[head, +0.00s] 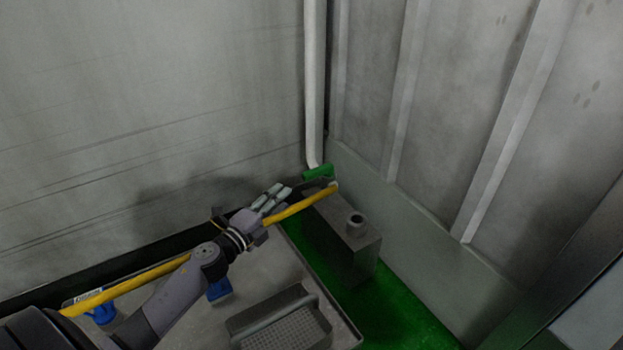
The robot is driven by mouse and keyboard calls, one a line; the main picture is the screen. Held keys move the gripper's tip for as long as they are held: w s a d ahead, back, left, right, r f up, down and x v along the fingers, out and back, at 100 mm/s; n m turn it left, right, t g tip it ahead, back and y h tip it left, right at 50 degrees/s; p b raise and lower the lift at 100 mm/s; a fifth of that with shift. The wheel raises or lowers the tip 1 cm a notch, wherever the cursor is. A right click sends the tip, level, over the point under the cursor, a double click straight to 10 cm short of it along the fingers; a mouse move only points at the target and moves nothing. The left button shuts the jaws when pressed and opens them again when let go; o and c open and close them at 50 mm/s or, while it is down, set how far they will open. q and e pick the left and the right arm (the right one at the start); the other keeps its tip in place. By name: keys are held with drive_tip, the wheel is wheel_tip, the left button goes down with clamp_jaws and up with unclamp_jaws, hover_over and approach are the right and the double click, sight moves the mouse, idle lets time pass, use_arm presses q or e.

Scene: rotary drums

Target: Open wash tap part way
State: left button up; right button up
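A green fitting (318,172), which may be the wash tap, sits at the lower end of a pale vertical pipe (314,85) in the corner of the walls. My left gripper (314,186) reaches in from the lower left, with its dark fingers just below the green fitting. I cannot tell whether they touch it, or whether they are open or shut. My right gripper is out of view.
A yellow bar (300,205) runs along my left arm, partly hidden by it. A grey box with a round stub (356,262) stands on a green floor (400,318) to the right. A grey tray (345,325) holds a perforated piece (285,325) and a blue item (220,290).

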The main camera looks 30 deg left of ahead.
sight(305, 180)
use_arm(q)
drive_tip(key=w+b, duration=0.1)
drive_tip(key=w, duration=0.3)
drive_tip(key=w+d+b, duration=0.1)
drive_tip(key=w, duration=0.4)
drive_tip(key=w+d+b, duration=0.1)
drive_tip(key=w, duration=0.3)
drive_tip(key=shift+w+b, duration=0.3)
drive_tip(key=shift+b, duration=0.05)
clamp_jaws()
